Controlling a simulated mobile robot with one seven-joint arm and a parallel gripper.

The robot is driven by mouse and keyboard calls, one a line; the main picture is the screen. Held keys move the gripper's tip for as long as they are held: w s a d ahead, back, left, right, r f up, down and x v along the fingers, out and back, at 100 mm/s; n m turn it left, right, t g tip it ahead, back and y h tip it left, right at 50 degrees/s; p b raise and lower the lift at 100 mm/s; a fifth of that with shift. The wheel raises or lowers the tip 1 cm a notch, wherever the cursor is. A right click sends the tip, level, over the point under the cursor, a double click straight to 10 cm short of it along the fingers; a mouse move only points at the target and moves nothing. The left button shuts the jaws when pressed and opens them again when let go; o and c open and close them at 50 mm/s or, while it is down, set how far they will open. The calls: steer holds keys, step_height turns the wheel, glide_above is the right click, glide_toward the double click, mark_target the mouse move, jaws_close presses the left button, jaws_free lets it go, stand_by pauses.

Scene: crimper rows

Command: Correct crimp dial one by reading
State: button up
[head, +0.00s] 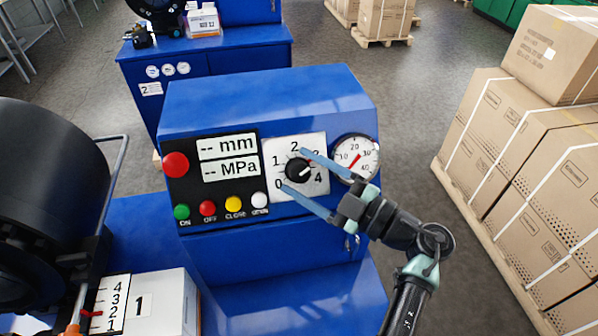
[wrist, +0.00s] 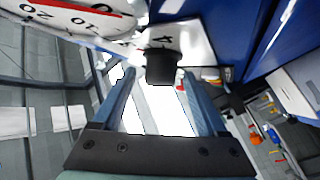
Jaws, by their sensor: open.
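The crimp dial (head: 297,170) is a black knob on a white plate marked 0 to 4, on the blue machine's front. A pale mark on it seems to face right, toward the 4. My gripper (head: 294,171) is open, with one blue finger above the knob and one below. In the wrist view the black knob (wrist: 160,67) lies between the open fingertips (wrist: 159,76); contact is not clear. The finger hides part of the 3. The displays (head: 229,158) read "-- mm" and "-- MPa". A white scale (head: 113,304) beside a "1" has a red pointer near 2.
A round gauge (head: 355,157) with a red needle sits right of the dial, close to my gripper. Coloured buttons (head: 207,208) line the panel's lower left. A second blue machine (head: 205,75) stands behind. Stacked cartons (head: 530,170) stand at right, with open floor between.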

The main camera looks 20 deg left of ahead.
steer(key=b+v, duration=0.3)
steer(key=v, duration=0.8)
steer(key=shift+d+b, duration=0.35)
steer(key=shift+s, duration=0.1)
